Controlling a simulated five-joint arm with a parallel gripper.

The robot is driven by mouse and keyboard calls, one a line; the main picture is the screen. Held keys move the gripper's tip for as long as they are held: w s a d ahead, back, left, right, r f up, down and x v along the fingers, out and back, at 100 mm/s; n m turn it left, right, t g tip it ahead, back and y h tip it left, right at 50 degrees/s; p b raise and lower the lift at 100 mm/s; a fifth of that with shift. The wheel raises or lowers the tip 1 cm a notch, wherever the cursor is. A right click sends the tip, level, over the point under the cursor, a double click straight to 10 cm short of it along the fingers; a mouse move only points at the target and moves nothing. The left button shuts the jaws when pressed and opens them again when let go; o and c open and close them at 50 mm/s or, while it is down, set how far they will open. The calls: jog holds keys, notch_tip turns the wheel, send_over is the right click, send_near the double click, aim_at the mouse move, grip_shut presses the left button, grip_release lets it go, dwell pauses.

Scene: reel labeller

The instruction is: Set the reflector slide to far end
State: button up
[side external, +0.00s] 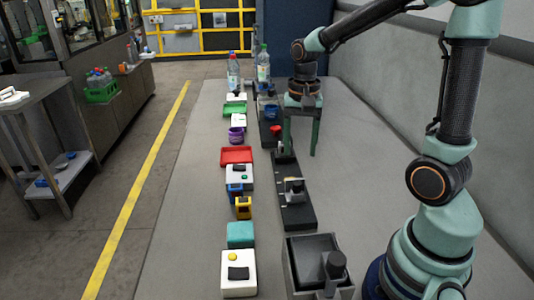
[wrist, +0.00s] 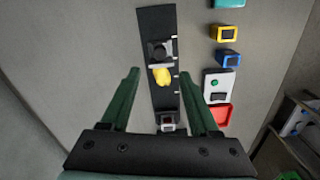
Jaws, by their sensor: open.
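The reflector slide is a long black rail (side external: 293,210) with pale marks along it; it also shows in the wrist view (wrist: 157,20). A dark grey carriage (side external: 295,190) sits partway along the rail and shows in the wrist view (wrist: 160,52). A yellow piece (wrist: 161,76) lies beside it on the rail. My gripper (side external: 300,151) is open, pointing down above the far part of the rail. Its fingers (wrist: 159,76) straddle the rail in the wrist view, apart from the carriage.
A row left of the rail includes a red tray (side external: 236,155), a yellow block (side external: 243,208) and a white box (side external: 239,273). A dark open bin (side external: 313,262) stands at the near end. Bottles (side external: 263,66) stand at the back. The table left of the row is clear.

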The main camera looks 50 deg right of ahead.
aim_at(298, 183)
notch_tip(298, 183, down, 10)
jog(key=shift+f, duration=0.15)
jog(key=shift+c, duration=0.4)
grip_shut()
jog(key=shift+s, duration=0.1)
dwell(1.2)
